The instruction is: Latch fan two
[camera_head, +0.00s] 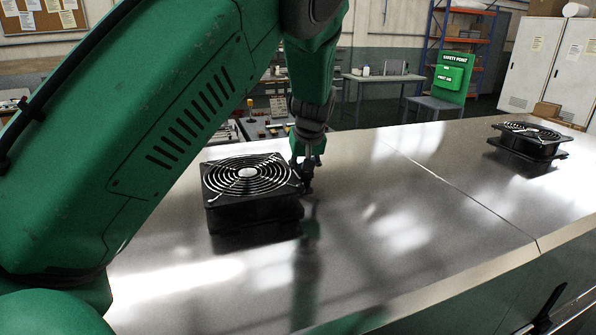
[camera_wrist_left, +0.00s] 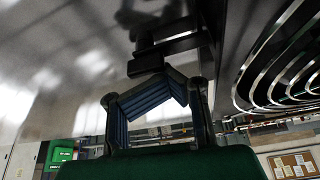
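A black square fan with a round wire guard (camera_head: 250,178) sits on the metal top, left of centre in the head view. A second, similar fan (camera_head: 531,138) sits far right. My left gripper (camera_head: 306,178) points down at the right side of the near fan, very close to its edge. In the left wrist view, the near fan's guard rings (camera_wrist_left: 285,75) fill the right side. A black bar-like part (camera_wrist_left: 165,50) lies just beyond my left fingertips (camera_wrist_left: 165,77); I cannot tell whether they touch it or whether they are closed. My right gripper is out of view.
The shiny metal top (camera_head: 400,215) is clear between the two fans, with a seam across it. A table (camera_head: 375,82), a green safety-point board (camera_head: 452,75) and white cabinets (camera_head: 535,62) stand behind.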

